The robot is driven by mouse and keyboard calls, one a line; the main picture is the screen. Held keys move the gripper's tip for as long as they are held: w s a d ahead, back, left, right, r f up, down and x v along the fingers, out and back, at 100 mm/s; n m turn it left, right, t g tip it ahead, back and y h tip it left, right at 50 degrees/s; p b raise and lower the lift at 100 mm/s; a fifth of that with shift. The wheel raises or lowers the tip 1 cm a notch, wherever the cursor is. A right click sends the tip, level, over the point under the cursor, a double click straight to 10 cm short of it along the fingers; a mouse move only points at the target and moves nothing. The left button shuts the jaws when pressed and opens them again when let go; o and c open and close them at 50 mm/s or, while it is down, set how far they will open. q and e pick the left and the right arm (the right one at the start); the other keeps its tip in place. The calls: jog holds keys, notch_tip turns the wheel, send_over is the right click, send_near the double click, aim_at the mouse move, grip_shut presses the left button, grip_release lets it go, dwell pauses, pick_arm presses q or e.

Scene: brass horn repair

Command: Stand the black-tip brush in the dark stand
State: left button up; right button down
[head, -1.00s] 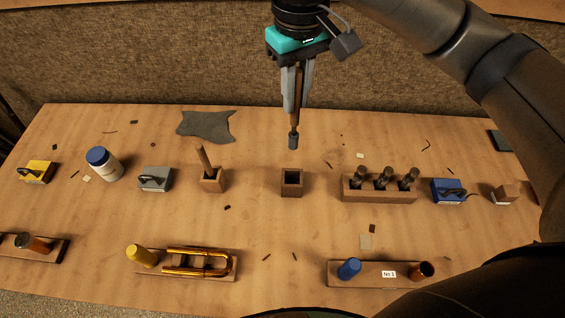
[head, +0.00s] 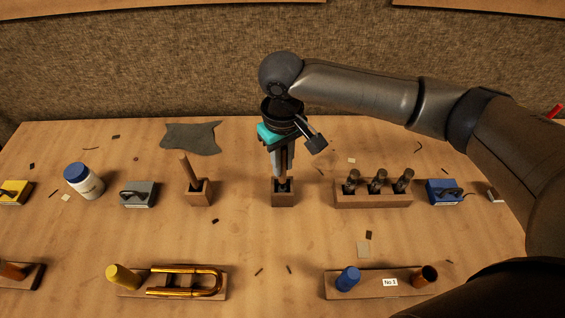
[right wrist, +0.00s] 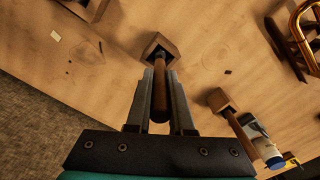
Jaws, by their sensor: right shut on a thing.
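My right gripper (head: 283,176) is shut on the brush (head: 283,158), whose wooden handle points up between the fingers. The dark stand (head: 283,198) is a small square block with an open top, directly below the gripper at mid-table. The brush's dark tip end is at the stand's opening and looks to be inside it; how deep is hidden. In the right wrist view the brown handle (right wrist: 161,97) runs between the fingers toward the stand (right wrist: 158,44). The brush stands about upright. My left gripper is out of view.
A similar block (head: 199,193) with a wooden-handled tool stands to the left. A wooden rack (head: 373,199) with several dark-topped brushes stands to the right. A blue-lidded jar (head: 84,181) and a grey cloth (head: 191,138) are further left.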

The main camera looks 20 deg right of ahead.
jog(key=shift+f, duration=0.1)
jog(key=c, duration=0.8)
grip_release()
jog(key=shift+r, duration=0.25)
notch_tip(320, 180, up, 12)
jog(key=p, duration=0.2)
jog(key=shift+f+p, duration=0.15)
jog(key=shift+p, duration=0.25)
